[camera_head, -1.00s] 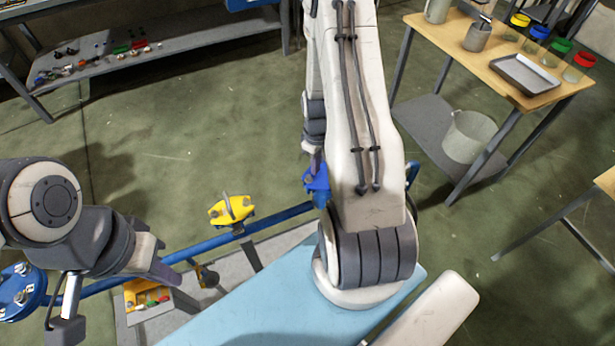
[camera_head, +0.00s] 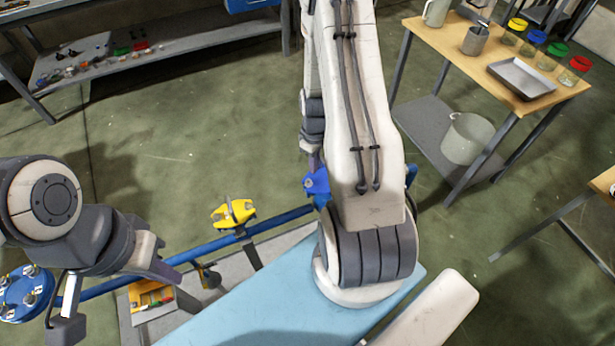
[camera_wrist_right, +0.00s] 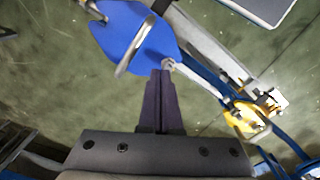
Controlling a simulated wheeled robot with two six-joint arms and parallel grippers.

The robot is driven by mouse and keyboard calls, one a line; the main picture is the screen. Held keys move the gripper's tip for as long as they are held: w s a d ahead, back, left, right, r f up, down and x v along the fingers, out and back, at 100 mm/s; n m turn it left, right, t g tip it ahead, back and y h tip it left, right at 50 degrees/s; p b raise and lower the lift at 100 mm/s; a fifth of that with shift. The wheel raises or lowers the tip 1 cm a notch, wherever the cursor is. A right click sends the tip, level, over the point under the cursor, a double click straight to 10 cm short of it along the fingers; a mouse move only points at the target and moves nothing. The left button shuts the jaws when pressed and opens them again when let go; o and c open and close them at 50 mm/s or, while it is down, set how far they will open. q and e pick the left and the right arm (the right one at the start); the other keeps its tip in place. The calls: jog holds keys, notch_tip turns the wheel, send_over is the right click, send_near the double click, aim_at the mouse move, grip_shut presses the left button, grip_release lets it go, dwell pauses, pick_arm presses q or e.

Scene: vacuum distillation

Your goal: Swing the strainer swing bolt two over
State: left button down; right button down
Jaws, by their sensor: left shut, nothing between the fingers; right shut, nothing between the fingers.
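In the right wrist view, a blue oval cover (camera_wrist_right: 140,38) has a grey curved bar across it and metal bolt ends at its edge. I take it for the strainer; which bolt is number two I cannot tell. My right gripper (camera_wrist_right: 162,76) is shut and empty, its tips close beside the bolt end (camera_wrist_right: 169,64) at the cover's lower edge; contact is unclear. In the head view the blue piece (camera_head: 317,183) shows beside my right arm, which hides part of it. My left gripper (camera_head: 176,277) is shut and empty at the lower left, above the blue pipe.
A yellow fitting (camera_head: 233,213) sits on the blue pipe (camera_head: 205,248), left of the strainer. A blue bolted flange (camera_head: 24,293) is at the far left. An orange parts box (camera_head: 150,296) lies below the pipe. A wooden table (camera_head: 465,57) stands at right. Open floor lies behind.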

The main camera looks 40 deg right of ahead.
aim_at(312, 183)
jog(key=r+p, duration=0.2)
jog(key=r, duration=0.1)
jog(key=r+p, duration=0.1)
jog(key=shift+a+r, duration=0.25)
jog(key=shift+r, duration=0.05)
